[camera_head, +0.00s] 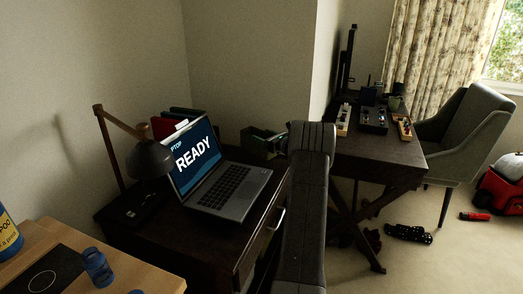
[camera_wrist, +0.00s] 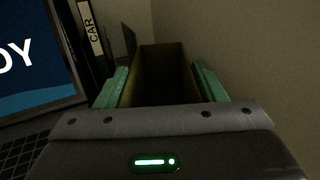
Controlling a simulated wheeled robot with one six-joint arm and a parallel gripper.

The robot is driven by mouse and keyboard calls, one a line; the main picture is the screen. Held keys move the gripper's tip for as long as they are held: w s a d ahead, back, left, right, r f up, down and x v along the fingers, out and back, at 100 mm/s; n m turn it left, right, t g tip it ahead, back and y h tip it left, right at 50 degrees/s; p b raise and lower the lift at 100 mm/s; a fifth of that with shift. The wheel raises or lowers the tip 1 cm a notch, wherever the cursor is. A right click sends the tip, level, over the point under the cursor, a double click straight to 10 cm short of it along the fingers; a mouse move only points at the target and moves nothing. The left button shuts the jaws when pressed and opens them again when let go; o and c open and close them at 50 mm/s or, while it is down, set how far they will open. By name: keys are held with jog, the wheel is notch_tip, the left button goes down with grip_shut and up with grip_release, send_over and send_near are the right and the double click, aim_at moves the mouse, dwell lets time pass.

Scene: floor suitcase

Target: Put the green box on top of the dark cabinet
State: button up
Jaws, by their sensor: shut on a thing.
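The green box (camera_head: 257,142) is dark and mostly in shadow, at the back right of the dark cabinet (camera_head: 225,243) in the head view. My gripper (camera_head: 268,144) is shut on it. In the wrist view the box (camera_wrist: 165,75) shows as a dark olive shape between the two green fingers of my gripper (camera_wrist: 163,88). The cabinet has a drawer front with a pale handle on its right side. My arm hides part of the cabinet's right edge. I cannot tell whether the box touches the cabinet top.
An open laptop (camera_head: 228,187) and a lamp (camera_head: 150,158) take up much of the cabinet top. Binders (camera_wrist: 92,35) stand behind the laptop. A wall is close behind the box. A second dark desk (camera_head: 375,152) with small items stands at right.

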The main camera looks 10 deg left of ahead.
jog(key=shift+f, duration=2.25)
jog(key=shift+f+b, duration=0.2)
jog(key=shift+b, duration=0.1)
jog(key=o, duration=1.3)
jog(key=shift+c, duration=0.2)
jog(key=shift+r, duration=0.1)
jog(key=shift+r, duration=0.2)
jog(key=v, duration=1.2)
jog(key=shift+f, duration=0.1)
